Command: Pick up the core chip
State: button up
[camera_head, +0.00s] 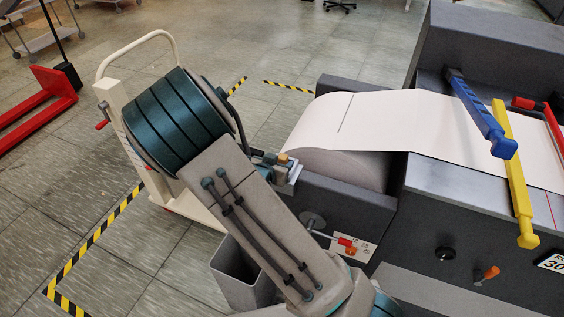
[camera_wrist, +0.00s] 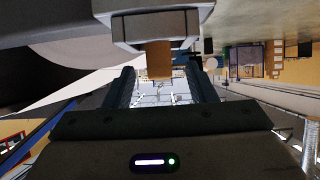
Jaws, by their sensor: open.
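A small tan-brown stub (camera_head: 283,158), which looks like the core chip, shows beside the left end of the paper roll, at a light grey metal block (camera_head: 291,173). In the wrist view the tan stub (camera_wrist: 158,60) sticks out of a grey angular holder (camera_wrist: 150,24). My gripper (camera_wrist: 160,78) is open, with its two dark fingers on either side of the stub's line. I cannot tell whether either finger touches it. In the head view my gripper (camera_head: 268,165) is close to the stub and partly hidden by my arm.
The paper roll (camera_head: 345,168) sits in a dark grey stand, its white web (camera_head: 410,120) running to the press. Blue (camera_head: 480,110) and yellow bars (camera_head: 515,175) cross the web. A cream handled trolley (camera_head: 112,95) and an open grey bin (camera_head: 240,275) flank my arm.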

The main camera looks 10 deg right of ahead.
jog(key=shift+x, duration=1.15)
jog(key=c, duration=1.1)
jog(key=shift+o, duration=0.2)
jog(key=shift+r, duration=0.1)
